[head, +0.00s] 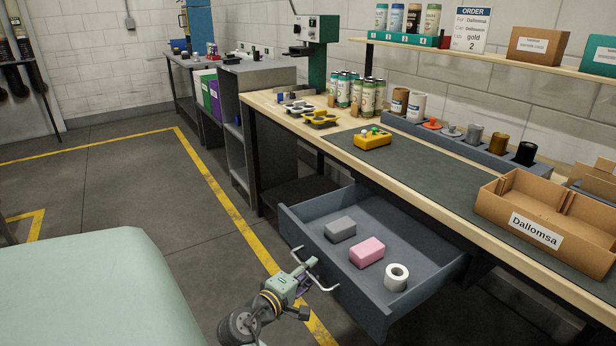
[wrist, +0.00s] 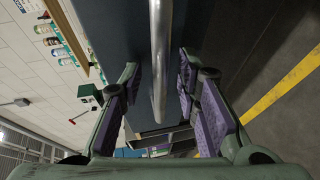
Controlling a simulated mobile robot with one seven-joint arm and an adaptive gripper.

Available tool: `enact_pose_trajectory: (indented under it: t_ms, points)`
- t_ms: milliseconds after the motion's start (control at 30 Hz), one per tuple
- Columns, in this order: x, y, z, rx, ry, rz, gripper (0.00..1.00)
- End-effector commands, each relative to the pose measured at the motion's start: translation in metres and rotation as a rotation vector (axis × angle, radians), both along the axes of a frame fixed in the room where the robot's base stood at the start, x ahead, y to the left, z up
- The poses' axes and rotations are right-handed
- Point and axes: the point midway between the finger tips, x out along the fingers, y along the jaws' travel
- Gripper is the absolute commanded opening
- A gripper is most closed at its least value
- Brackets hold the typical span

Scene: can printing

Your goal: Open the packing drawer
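The packing drawer (head: 400,232) is pulled well out from under the workbench, and its inside shows in the head view. It holds a grey block (head: 340,229), a pink block (head: 367,252) and a white roll (head: 396,278). A metal bar handle (head: 325,288) is on its front; it also shows upright in the wrist view (wrist: 160,50). My gripper (head: 305,274) is at the handle. In the wrist view its purple-padded fingers (wrist: 159,82) stand on either side of the bar, with a gap on both sides. The gripper is open around the handle.
The workbench (head: 450,200) carries a dark mat, a yellow button box (head: 372,140), several cans and a cardboard box labelled Dallomsa (head: 533,211). A pale green surface (head: 90,290) fills the lower left. The floor (head: 120,190) beyond it is clear, with yellow lines.

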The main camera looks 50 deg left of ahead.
Motion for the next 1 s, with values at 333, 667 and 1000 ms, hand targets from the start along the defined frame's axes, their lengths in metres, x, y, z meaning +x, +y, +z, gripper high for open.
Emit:
enact_pose_trajectory:
  t_ms: [333, 667, 1000]
  points:
    - [-0.056, -0.017, 0.011, 0.002, 0.001, 0.005, 0.3]
    - [-0.105, -0.034, 0.021, 0.001, 0.0, 0.003, 0.3]
    - [-0.111, -0.037, 0.022, 0.0, 0.0, 0.0, 0.3]
